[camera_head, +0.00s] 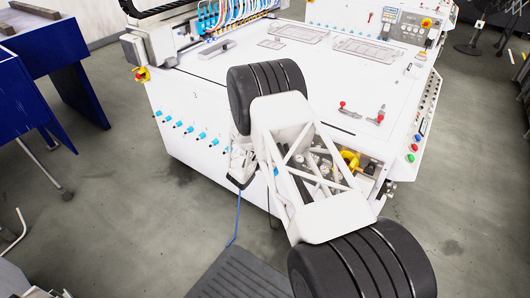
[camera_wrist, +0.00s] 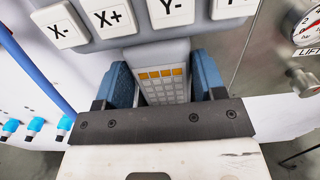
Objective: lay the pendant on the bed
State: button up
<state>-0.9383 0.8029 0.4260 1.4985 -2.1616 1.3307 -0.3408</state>
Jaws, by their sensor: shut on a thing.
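The pendant (camera_wrist: 166,92) shows in the wrist view as a grey body with small pale keys and a row of orange ones. A wider grey part with large white X and Y keys lies beyond it and seems to belong to it. My gripper (camera_wrist: 165,75) is shut on the grey keypad body, with a blue finger on each side. In the head view my gripper (camera_head: 240,168) is by the machine's front face, below the bed's front edge. The pendant is mostly hidden there by my arm. The bed (camera_head: 325,75) is the broad white top of the machine.
Flat rectangular plates (camera_head: 297,33) lie toward the back of the bed, with red-knobbed clamps (camera_head: 378,116) at right. The nozzle gantry (camera_head: 225,25) stands at back left. A blue cable (camera_head: 237,220) hangs to the floor. The bed's front left is clear.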

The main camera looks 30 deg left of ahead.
jog(key=shift+r, duration=4.5)
jog(key=shift+s, duration=0.1)
jog(key=shift+s, duration=2.85)
